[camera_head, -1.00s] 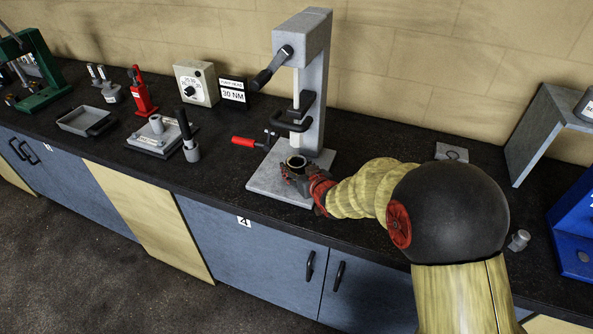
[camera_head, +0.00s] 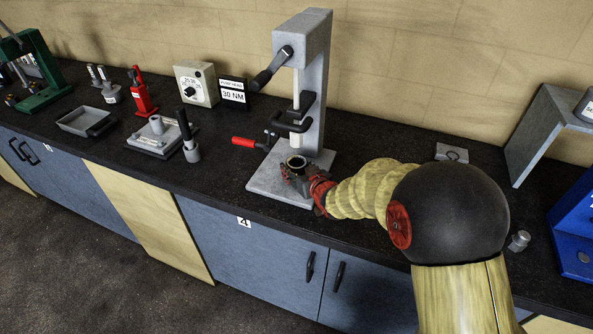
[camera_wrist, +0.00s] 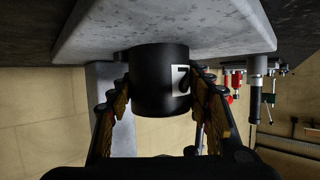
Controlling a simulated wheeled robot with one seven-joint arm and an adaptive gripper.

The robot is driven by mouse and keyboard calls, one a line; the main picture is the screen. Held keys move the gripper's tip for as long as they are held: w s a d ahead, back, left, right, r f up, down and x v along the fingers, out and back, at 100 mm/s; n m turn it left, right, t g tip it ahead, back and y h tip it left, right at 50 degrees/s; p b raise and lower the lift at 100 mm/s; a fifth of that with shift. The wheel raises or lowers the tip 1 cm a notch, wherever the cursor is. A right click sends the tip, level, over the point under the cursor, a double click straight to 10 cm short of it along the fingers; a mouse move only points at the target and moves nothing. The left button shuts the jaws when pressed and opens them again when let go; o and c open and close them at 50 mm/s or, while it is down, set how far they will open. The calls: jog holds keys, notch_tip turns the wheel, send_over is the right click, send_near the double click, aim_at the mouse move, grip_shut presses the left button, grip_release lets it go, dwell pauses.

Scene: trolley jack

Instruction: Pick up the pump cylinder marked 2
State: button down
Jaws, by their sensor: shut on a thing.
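A black pump cylinder (camera_head: 296,161) stands upright on the grey base plate (camera_head: 263,186) of the press. It also shows in the wrist view (camera_wrist: 155,82), where the picture is upside down. A white label on its side bears a dark digit, partly cut off by a finger, that looks like a 2. My gripper (camera_head: 298,172) is shut on the cylinder from the right front, with one finger on each side of it. The cylinder seems to still rest on the plate, and its lower part is hidden by my fingers in the head view.
The grey press column (camera_head: 316,95) rises just behind, with its black clamp (camera_head: 293,125) above the cylinder. A red-handled lever (camera_head: 243,141) is to the left. A small grey cylinder (camera_head: 519,241) and a blue stand (camera_head: 575,240) are at the right.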

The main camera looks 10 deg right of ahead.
jog(key=shift+w+r, duration=0.1)
jog(key=shift+r, duration=0.15)
